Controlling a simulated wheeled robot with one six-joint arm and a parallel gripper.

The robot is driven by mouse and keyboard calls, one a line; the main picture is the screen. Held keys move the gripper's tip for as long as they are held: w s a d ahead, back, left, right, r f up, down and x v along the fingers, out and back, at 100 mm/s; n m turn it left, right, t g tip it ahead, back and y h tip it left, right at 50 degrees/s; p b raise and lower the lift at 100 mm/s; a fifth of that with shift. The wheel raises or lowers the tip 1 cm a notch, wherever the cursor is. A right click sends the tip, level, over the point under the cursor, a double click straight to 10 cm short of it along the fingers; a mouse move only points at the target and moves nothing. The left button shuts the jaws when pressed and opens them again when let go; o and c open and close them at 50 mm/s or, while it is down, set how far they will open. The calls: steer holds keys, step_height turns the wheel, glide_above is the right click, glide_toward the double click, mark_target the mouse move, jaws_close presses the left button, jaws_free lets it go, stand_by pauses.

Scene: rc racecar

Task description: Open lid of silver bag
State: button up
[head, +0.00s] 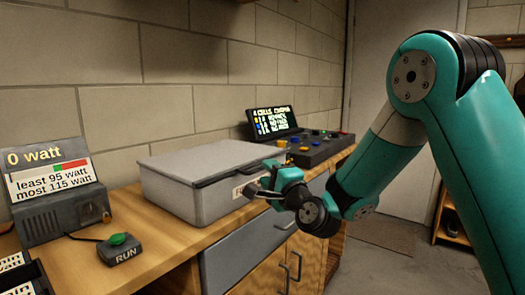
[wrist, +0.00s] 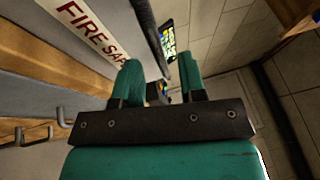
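The silver case (head: 190,200) stands on the wooden bench with its lid (head: 205,157) closed. A dark bar like a handle (head: 235,166) runs along the lid's front edge. My gripper (head: 262,188) is at the case's front face, close to the right end and just below that bar. In the wrist view my gripper's (wrist: 160,78) two teal fingers stand apart. The dark bar (wrist: 148,35) runs down toward the gap between them. I cannot tell whether it lies between the fingers. The case's front label (wrist: 92,32) reads "FIRE SAFE", partly hidden.
A control box (head: 318,148) with coloured buttons and a screen (head: 273,122) stands behind the case. A watt meter (head: 55,195) and a RUN button (head: 120,248) are at the left. Drawers and cupboard doors with handles (head: 297,268) are below the bench. Floor (head: 385,262) is clear at the right.

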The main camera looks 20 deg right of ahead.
mark_target(262, 168)
steer(key=shift+p+x, duration=0.95)
steer(key=shift+x, duration=0.8)
jaws_close()
